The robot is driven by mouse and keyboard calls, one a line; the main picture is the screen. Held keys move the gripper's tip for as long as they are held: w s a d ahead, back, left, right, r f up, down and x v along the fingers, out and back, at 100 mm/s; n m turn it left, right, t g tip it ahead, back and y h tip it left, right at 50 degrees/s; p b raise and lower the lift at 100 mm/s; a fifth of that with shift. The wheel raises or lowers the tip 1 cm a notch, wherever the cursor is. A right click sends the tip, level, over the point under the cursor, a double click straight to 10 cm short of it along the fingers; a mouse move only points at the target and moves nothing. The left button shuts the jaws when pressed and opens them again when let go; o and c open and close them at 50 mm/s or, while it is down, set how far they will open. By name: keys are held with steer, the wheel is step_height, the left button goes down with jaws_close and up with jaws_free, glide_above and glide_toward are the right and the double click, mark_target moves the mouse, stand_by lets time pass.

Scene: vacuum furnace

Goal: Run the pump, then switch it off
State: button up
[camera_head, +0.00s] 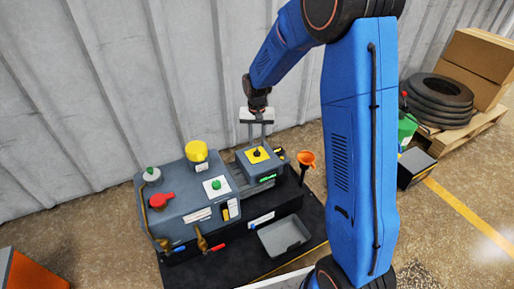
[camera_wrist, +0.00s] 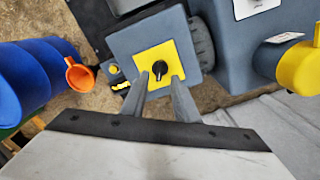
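The pump's switch is a small black knob (camera_wrist: 160,68) on a yellow plate (camera_wrist: 153,55), on top of a grey box. In the head view the same knob (camera_head: 257,153) sits on the box at the right of the grey machine. My gripper (camera_wrist: 158,82) is open and empty, its two fingers apart and pointing at the plate. In the head view my gripper (camera_head: 257,135) is above the far side of the box. The fingertips appear near the knob, one to each side; I cannot tell whether they touch it. A green display (camera_head: 267,179) shows on the box's front.
The grey machine also carries a green button (camera_head: 216,184), a red handle (camera_head: 161,199) and a yellow cap (camera_head: 196,151). An orange funnel (camera_head: 306,159) stands just right of the switch box. A grey tray (camera_head: 270,250) lies in front. A corrugated wall (camera_head: 110,80) is behind.

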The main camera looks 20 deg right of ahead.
mark_target(257, 150)
steer(key=shift+f, duration=2.2)
jaws_close()
